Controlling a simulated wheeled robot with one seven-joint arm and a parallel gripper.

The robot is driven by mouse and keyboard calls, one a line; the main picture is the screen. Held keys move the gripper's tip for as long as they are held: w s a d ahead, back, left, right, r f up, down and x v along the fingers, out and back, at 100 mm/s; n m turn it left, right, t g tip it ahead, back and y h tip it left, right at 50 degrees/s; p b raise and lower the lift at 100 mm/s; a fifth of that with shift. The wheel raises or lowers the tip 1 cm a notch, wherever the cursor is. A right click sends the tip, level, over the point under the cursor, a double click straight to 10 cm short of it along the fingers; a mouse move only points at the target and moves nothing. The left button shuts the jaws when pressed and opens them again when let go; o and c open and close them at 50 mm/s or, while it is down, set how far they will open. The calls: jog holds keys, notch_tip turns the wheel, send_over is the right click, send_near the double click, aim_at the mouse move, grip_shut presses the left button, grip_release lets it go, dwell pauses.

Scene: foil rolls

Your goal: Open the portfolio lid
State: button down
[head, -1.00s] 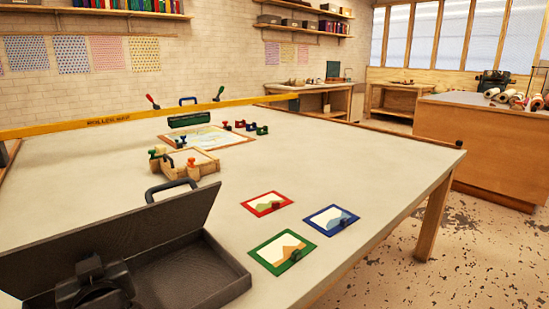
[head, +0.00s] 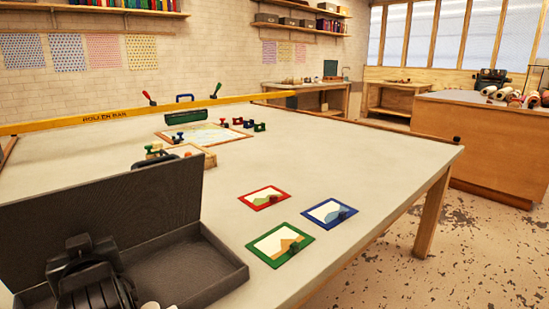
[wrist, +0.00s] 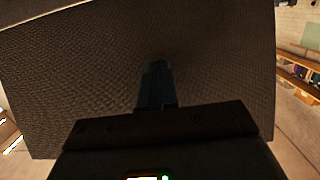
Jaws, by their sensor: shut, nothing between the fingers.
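The portfolio is a dark grey case at the lower left of the head view, with a shallow tray (head: 228,270) and a lid (head: 120,210). The lid stands raised, close to upright, along the tray's far side, and the tray shows uncovered in front of it. In the wrist view the textured lid face (wrist: 75,70) fills most of the picture. My gripper (wrist: 157,68) is shut and empty, pointing at this face; I cannot tell whether the tips touch it. In the head view my dark wrist is in front of the lid, and the fingertips cannot be made out.
Red (head: 265,197), blue (head: 329,213) and green (head: 280,245) framed pictures lie right of the tray. A wooden tray (head: 197,152) stands behind the lid. A yellow bar (head: 220,102) crosses the table's far part. The table's right side is largely clear.

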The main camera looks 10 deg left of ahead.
jog(key=shift+b+x, duration=1.6)
jog(key=shift+x, duration=0.6)
jog(key=shift+s+d+r+p, duration=0.2)
jog(key=shift+r+p, duration=0.3)
jog(key=shift+p, duration=0.1)
jog(key=p+v, duration=1.2)
jog(key=v, duration=0.3)
jog(key=shift+s+d, duration=0.25)
jog(key=shift+d, duration=0.05)
